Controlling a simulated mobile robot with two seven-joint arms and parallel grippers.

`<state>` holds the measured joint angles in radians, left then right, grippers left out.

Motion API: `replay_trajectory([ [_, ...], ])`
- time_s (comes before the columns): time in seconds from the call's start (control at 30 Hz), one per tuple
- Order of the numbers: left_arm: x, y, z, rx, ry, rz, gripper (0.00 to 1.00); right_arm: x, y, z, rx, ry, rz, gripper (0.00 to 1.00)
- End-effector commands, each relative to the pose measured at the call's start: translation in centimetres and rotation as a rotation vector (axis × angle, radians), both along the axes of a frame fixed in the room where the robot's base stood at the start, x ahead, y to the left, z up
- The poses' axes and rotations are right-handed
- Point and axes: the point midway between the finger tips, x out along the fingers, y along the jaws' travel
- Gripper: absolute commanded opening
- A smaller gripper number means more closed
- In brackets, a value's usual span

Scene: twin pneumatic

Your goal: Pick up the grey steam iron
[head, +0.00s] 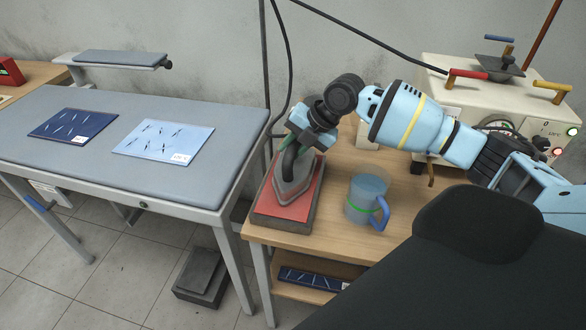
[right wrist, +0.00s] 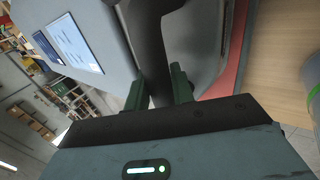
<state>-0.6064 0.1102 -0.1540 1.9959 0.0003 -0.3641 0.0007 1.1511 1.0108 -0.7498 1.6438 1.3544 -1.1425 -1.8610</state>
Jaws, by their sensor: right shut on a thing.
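The grey steam iron (head: 298,180) stands on a red-topped rest (head: 270,205) at the left end of the wooden side table. My right gripper (head: 294,146) is over it and shut on its dark handle. In the right wrist view the two green fingers of the gripper (right wrist: 162,88) are on either side of the iron's dark handle (right wrist: 150,45). The iron's grey body (right wrist: 196,40) fills the top, close to the red surface (right wrist: 236,50). My left gripper is not in view.
A clear jug (head: 366,197) with a blue handle stands right of the iron. A padded ironing table (head: 100,172) with two blue cloths is at left. A cream boiler unit (head: 500,100) stands behind. A dark cable hangs down behind the iron.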

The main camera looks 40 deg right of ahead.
Motion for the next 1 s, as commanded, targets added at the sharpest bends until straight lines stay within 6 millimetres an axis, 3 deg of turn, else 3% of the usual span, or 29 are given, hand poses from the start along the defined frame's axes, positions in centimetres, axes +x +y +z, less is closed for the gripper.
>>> replay_trajectory([
  [1.0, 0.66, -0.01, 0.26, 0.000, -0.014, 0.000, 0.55, 0.21, -0.03, 0.57, 0.003, -0.012, -0.001, 0.00],
])
